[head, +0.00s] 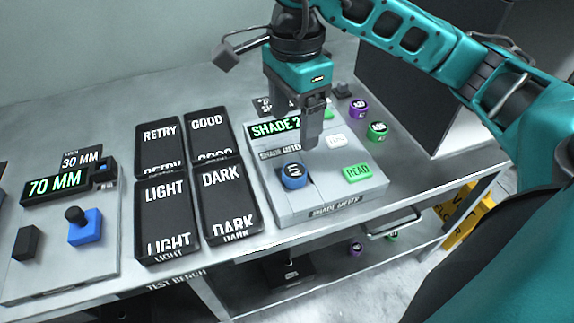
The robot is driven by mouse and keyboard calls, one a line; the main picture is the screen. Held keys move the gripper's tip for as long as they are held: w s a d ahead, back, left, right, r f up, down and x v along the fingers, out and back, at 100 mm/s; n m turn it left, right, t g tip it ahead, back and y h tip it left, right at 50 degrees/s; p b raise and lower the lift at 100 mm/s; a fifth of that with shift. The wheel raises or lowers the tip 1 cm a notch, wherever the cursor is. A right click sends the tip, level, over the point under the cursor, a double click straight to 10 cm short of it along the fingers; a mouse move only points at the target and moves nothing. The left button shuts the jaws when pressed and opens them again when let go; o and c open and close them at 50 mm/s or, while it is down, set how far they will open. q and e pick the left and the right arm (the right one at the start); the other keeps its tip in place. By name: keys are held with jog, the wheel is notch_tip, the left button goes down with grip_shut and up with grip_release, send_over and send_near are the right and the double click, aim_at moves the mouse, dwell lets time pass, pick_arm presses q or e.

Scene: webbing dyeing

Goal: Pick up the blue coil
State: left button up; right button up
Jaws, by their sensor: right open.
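The blue coil (293,175) sits on the grey shade meter (315,203), on the left part of its top face, left of the green READ button (358,173). My right gripper (309,140) points down over the shade meter. Its fingertips are above and slightly behind the coil in the picture, apart from it. The gripper is open and empty, and it covers part of the meter's lit SHADE display (276,127). My left gripper is not in view.
Four trays marked RETRY, GOOD, LIGHT (166,212) and DARK (227,200) stand left of the meter. Purple (358,107) and green (377,131) coils stand to its right. A width gauge (60,235) is at far left. The bench's front edge is close to the meter.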

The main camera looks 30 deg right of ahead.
send_over(293, 171)
jog(key=f, duration=0.5)
jog(key=shift+s+a+f, duration=0.1)
jog(key=shift+s+f, duration=0.2)
jog(key=shift+f, duration=0.1)
jog(key=shift+w+f, duration=0.15)
jog(key=shift+f, duration=1.3)
jog(key=shift+w+f, duration=0.15)
jog(key=shift+f, duration=1.25)
jog(key=shift+c, duration=0.3)
jog(key=c, duration=1.2)
jog(key=shift+o, duration=0.2)
jog(key=shift+r, duration=0.1)
